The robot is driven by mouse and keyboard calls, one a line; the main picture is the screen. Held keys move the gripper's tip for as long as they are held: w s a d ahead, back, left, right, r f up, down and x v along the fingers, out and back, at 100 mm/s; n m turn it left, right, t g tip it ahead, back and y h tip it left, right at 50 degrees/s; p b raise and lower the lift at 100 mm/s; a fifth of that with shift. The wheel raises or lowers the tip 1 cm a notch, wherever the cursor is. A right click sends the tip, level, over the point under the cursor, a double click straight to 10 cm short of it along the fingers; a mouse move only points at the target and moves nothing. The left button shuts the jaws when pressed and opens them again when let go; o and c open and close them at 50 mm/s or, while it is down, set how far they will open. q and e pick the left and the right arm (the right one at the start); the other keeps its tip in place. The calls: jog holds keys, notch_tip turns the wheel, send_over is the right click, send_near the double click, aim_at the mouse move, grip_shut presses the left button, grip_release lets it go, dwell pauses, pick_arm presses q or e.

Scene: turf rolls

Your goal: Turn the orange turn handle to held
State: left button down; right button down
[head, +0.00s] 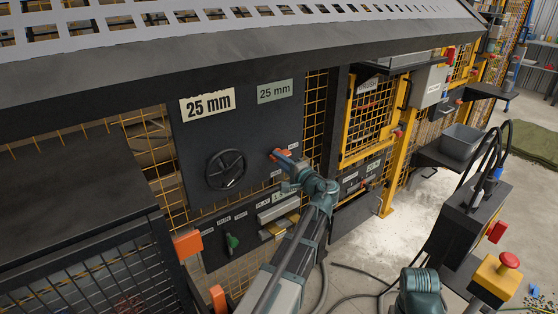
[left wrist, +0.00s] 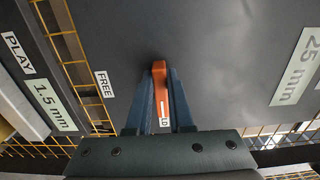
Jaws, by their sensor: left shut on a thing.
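The orange turn handle (head: 274,156) sits on the dark panel (head: 190,150), right of the black handwheel. In the left wrist view the handle (left wrist: 158,75) lies between the two blue fingers of my left gripper (left wrist: 164,95), which is shut on it. In the head view the left gripper (head: 285,170) reaches the panel from below. Another label (left wrist: 164,122), showing only "LD", is partly hidden between the fingers. My right gripper is not in view.
A black handwheel (head: 226,169) and 25 mm plates (head: 207,104) are on the same panel. Below are a green handle (head: 232,241) and a slotted block (head: 278,208). Yellow mesh fencing (head: 372,110) stands to the right. A red-button box (head: 497,277) is at lower right.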

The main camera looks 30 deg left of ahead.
pick_arm(q)
jog(key=shift+s+f, duration=0.1)
jog(key=c, duration=0.8)
grip_release()
jog(key=shift+d, duration=0.1)
jog(key=v, duration=1.3)
jog(key=shift+d, duration=0.3)
jog(key=shift+s, duration=0.15)
